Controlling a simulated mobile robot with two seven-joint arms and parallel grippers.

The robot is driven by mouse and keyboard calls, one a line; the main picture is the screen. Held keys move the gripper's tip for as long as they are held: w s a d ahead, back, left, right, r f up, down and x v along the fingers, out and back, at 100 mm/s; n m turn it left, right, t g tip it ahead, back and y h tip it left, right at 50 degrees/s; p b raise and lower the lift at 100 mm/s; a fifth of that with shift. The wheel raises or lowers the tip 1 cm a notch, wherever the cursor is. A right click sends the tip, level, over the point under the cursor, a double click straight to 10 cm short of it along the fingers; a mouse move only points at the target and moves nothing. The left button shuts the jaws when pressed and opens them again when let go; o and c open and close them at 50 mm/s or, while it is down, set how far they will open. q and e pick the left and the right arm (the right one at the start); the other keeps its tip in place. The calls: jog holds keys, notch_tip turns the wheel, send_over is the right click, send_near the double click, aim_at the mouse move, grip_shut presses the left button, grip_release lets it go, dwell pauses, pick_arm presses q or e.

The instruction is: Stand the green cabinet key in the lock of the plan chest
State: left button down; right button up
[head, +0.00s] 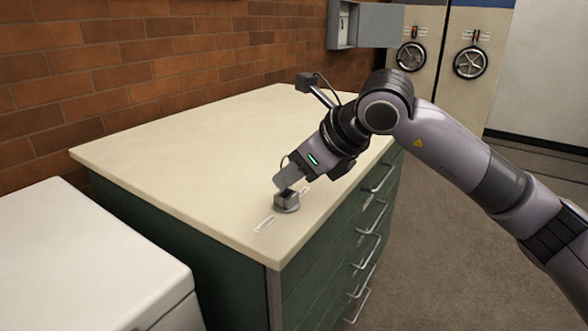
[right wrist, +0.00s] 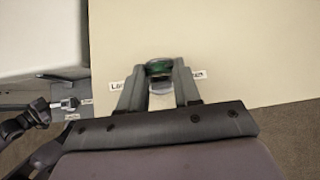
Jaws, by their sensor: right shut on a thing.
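The plan chest (head: 220,125) has a cream top and green drawers. A small grey lock (head: 287,204) stands on its top near the front left corner, beside a white label (head: 265,224). My right gripper (head: 287,187) reaches down from the right, its fingertips just over or at the lock. In the right wrist view, the gripper (right wrist: 160,80) is shut on the green cabinet key (right wrist: 159,67), whose green part shows between the fingertips. The key's lower end is hidden, so I cannot tell whether it is in the lock. My left gripper does not show in the head view.
A white cabinet (head: 85,265) stands at the left of the chest. A brick wall (head: 130,75) runs behind. A grey wall box (head: 365,25) hangs at the back. Drawer handles (head: 378,180) stick out on the right. Most of the chest top is bare.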

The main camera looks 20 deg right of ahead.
jog(key=o, duration=1.1)
jog(key=shift+r, duration=0.1)
jog(key=v, duration=0.7)
jog(key=shift+s+d, duration=0.1)
